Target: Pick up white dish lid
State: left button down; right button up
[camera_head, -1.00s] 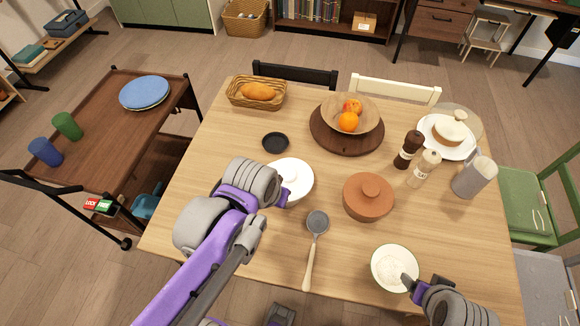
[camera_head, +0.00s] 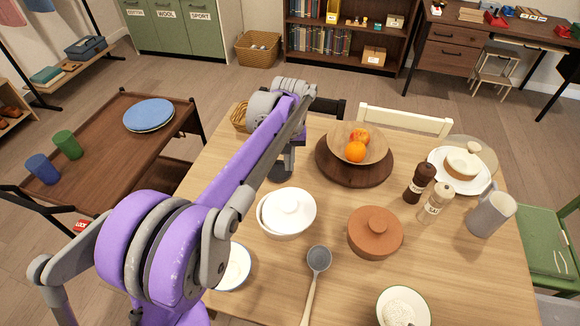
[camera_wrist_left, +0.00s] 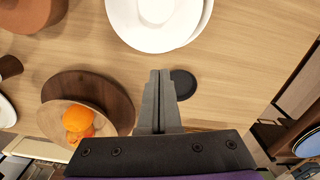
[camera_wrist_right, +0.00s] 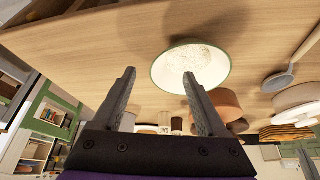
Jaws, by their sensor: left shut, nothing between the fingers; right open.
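The white dish lid (camera_head: 293,203), with a round knob, sits on a white round dish (camera_head: 272,232) on the table. Both are also at the top of the left wrist view, the lid (camera_wrist_left: 158,12) cut off by the edge. My left gripper (camera_head: 282,174) is behind the dish, pointing down near the small black dish (camera_wrist_left: 183,83). Its fingers (camera_wrist_left: 159,76) are shut and empty, apart from the lid. My right gripper (camera_wrist_right: 159,75) is open and empty, with the white-filled bowl (camera_wrist_right: 190,66) ahead of its fingers. Its arm is mostly outside the head view.
A fruit bowl (camera_head: 340,143) on a round wooden board is behind. Pepper (camera_head: 419,183) and salt mills (camera_head: 436,203) stand at the right. My left arm covers the table's left side.

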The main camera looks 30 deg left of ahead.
aim_at(290, 208)
pick_arm(q)
notch_tip(290, 208, down, 8)
jog(key=shift+r+b, duration=0.15)
jog(key=shift+b, duration=0.15)
jog(key=s+d, duration=0.1)
jog(key=s, duration=0.2)
jog(key=shift+d+r, duration=0.2)
jog(key=shift+d, duration=0.15)
jog(key=shift+s+d, duration=0.1)
jog(key=shift+s, duration=0.15)
jog(key=s+d, duration=0.1)
jog(key=s, duration=0.2)
jog(key=s+d, duration=0.1)
jog(key=shift+s+d, duration=0.35)
jog(key=shift+s, duration=0.05)
jog(key=shift+w, duration=0.1)
